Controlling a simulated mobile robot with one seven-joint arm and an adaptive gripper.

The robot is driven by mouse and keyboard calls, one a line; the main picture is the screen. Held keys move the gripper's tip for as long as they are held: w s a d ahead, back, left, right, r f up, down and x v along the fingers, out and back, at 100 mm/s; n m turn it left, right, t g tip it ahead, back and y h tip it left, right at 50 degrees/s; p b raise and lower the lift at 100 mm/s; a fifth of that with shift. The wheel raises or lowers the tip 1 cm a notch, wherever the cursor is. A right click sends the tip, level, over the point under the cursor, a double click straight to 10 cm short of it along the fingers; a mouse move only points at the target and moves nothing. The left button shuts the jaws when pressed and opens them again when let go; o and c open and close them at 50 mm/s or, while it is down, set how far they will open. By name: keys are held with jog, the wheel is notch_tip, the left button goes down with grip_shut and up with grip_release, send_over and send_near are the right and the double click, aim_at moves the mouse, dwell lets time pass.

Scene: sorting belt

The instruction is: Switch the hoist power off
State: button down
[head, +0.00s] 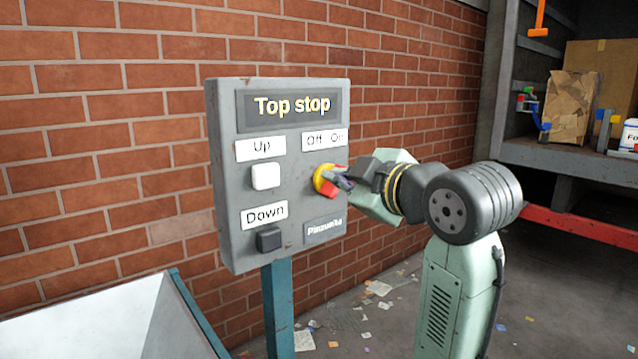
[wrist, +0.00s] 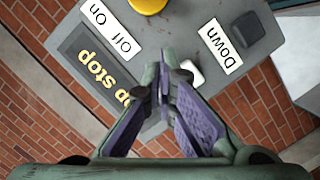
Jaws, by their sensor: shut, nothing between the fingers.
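The grey control box (head: 280,225) stands on a teal post in front of the brick wall. Its display (head: 292,106) reads "Top stop". Below the "Off On" label (head: 324,140) sits a rotary switch with a yellow base and red handle (head: 321,181). Its yellow edge shows at the top of the wrist view (wrist: 147,5). My gripper (head: 345,183) is shut and empty in front of the panel, overlapping the switch's right side in the head view. In the wrist view the fingertips (wrist: 161,70) appear apart from the yellow part. Which way the handle points is unclear.
A white Up button (head: 265,176) and a dark Down button (head: 268,240) are on the panel's left. A pale bin (head: 100,320) is at lower left. A truck-like bed (head: 570,158) with boxes and a red bar (head: 580,225) stand at right. Litter lies on the floor.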

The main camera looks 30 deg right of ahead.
jog(key=shift+w, duration=0.1)
jog(key=w+p, duration=0.1)
jog(key=w, duration=0.2)
jog(key=w+f+p, duration=0.1)
jog(key=w, duration=0.2)
jog(key=w+p, duration=0.1)
jog(key=w, duration=0.3)
jog(key=shift+w+d+f, duration=0.1)
jog(key=shift+d+f, duration=0.1)
jog(key=d+f+p, duration=0.1)
jog(key=d+f, duration=0.1)
jog(key=d, duration=0.1)
jog(key=shift+f, duration=0.35)
